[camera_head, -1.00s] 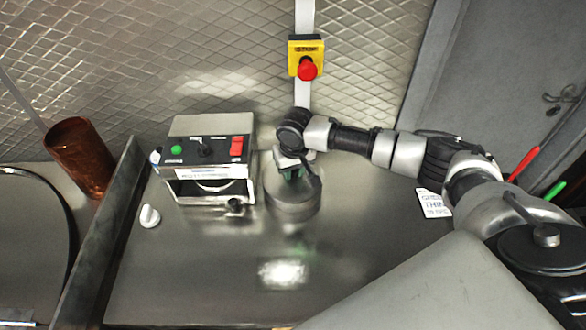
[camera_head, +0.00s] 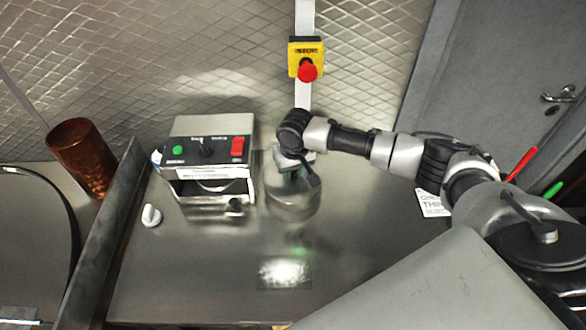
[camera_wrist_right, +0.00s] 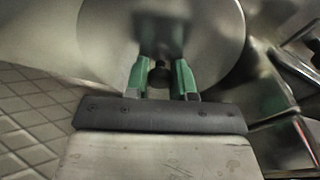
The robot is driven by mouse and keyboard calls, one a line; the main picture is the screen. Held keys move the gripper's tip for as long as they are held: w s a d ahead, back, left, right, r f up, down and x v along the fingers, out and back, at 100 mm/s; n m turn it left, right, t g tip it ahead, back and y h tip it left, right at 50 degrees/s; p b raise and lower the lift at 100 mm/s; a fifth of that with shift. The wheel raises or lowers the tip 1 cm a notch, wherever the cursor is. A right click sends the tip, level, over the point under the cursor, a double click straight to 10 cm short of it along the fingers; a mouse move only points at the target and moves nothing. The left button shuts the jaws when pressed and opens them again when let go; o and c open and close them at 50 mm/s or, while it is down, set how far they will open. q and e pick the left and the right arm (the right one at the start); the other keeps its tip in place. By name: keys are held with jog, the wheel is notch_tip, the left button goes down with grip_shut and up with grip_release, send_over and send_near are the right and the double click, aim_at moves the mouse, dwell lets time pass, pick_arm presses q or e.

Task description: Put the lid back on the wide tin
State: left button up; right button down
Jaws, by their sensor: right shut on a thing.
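The wide tin (camera_head: 293,208) is a round, shiny metal vessel on the steel counter, just right of the control box. My right gripper (camera_head: 291,173) is above it, pointing down. In the right wrist view, the green fingers of my gripper (camera_wrist_right: 160,80) are closed on the dark knob (camera_wrist_right: 158,75) of a round metal lid (camera_wrist_right: 215,40). The lid is at or just over the tin's top; I cannot tell whether it is seated, as my wrist and the glare hide the rim. My left gripper is out of view.
A control box (camera_head: 209,155) with a green button and red switch stands close left of the tin. A white knob (camera_head: 151,215) and a copper cup (camera_head: 83,157) are farther left. A white card (camera_head: 432,204) lies right. The counter's front is clear.

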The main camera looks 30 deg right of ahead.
jog(key=shift+f+p, duration=0.1)
jog(key=shift+p, duration=0.75)
dwell(0.7)
dwell(0.4)
jog(key=shift+c, duration=1.9)
grip_release()
notch_tip(320, 180, up, 5)
jog(key=p, duration=0.5)
jog(key=shift+p, duration=0.3)
jog(key=shift+r+p, duration=0.55)
jog(key=shift+r, duration=0.45)
jog(key=shift+c, duration=0.2)
grip_shut()
